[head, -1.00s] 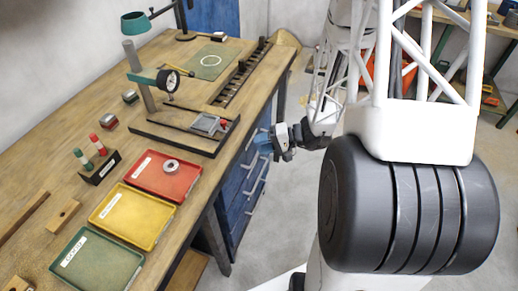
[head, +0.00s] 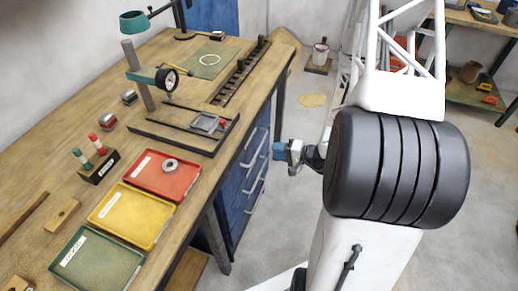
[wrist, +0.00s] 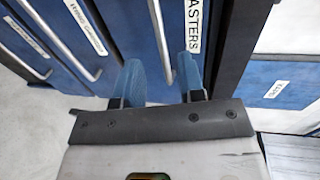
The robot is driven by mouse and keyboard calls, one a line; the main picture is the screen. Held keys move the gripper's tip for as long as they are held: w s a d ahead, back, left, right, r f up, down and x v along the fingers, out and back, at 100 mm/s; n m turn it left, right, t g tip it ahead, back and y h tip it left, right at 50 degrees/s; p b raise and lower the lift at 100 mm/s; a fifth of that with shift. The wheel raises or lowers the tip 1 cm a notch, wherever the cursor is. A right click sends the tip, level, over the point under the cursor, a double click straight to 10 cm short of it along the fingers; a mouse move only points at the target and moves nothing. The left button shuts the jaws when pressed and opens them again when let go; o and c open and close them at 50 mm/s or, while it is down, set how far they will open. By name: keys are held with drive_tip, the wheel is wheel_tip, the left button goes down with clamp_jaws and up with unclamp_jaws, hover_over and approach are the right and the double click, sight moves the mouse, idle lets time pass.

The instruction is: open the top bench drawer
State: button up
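The blue drawer unit hangs under the bench. The top drawer (head: 247,149) appears shut, with a pale bar handle (head: 256,148) on its front. In the wrist view the drawer front carries a label (wrist: 193,25) ending in "ASTERS", partly cut off. Its handle (wrist: 159,38) lies ahead, between the lines of the two blue fingers. My gripper (head: 279,151) is to the right of the drawer fronts, with a small gap to the handle in the head view. Its fingertips (wrist: 160,75) are apart, with nothing held.
Lower drawers with handles (head: 254,184) sit below the top one. The wooden bench top (head: 60,130) carries red, yellow and green trays (head: 122,214), a dial gauge stand and a rack. A bench leg (head: 217,240) stands near the drawers.

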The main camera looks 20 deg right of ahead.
sight(259, 148)
drive_tip(key=shift+x, duration=3.9)
clamp_jaws()
